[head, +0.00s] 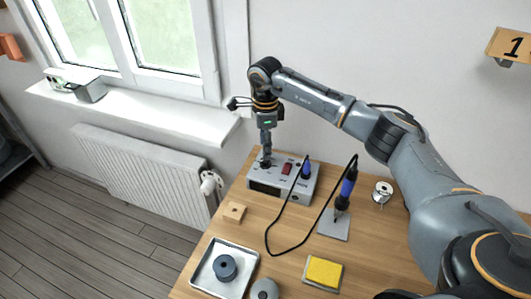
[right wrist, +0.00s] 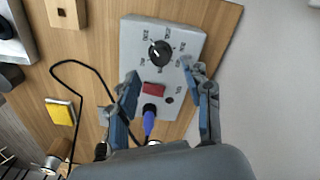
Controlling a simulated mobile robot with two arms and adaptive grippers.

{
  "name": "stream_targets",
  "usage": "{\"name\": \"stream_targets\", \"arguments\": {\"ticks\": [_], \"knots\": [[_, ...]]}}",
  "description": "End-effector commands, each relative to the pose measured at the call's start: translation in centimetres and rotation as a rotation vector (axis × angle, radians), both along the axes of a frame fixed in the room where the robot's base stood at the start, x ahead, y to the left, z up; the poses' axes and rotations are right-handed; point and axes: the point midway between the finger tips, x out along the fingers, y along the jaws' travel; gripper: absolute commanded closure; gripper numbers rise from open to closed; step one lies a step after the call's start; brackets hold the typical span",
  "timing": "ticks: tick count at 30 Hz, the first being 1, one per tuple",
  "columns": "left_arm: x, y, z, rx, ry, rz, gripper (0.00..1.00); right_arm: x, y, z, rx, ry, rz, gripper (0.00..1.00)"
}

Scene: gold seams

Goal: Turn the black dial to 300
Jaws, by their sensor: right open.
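The black dial (right wrist: 160,53) sits on the top face of a grey soldering station (right wrist: 186,35), with number labels around it too small to read surely. A white mark on the dial points to the upper left in the right wrist view. In the head view the station (head: 268,187) stands at the table's back edge, and the dial is mostly hidden by the gripper. My right gripper (head: 265,155) points down over the dial's end of the station. In the wrist view its open fingers (right wrist: 160,74) are apart, with nothing held between them. My left gripper is out of view.
A red switch (head: 287,168) and a blue plug (head: 306,169) with a black cable are beside the dial. A soldering iron (head: 347,188) stands upright to the right. A yellow sponge (head: 324,271), a metal tray (head: 204,281) and a wooden block (head: 234,211) lie in front.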

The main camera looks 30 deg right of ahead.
Motion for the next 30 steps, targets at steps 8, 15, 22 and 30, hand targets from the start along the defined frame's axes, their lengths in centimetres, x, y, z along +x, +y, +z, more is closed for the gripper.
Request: {"name": "stream_targets", "arguments": {"ticks": [8, 15, 22, 30], "knots": [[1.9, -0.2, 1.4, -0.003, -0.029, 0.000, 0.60, 0.0, 0.1, -4.2, 0.002, 0.002, -0.001, 0.50], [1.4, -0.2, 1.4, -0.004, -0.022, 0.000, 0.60, 0.0, 0.0, -5.3, 0.001, 0.000, -0.001, 0.50], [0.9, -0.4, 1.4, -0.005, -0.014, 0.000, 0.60, 0.0, 0.0, -5.3, 0.001, 0.000, -0.001, 0.59], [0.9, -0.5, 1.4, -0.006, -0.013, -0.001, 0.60, 0.0, 0.0, -5.3, 0.002, -0.001, -0.001, 1.00]]}}
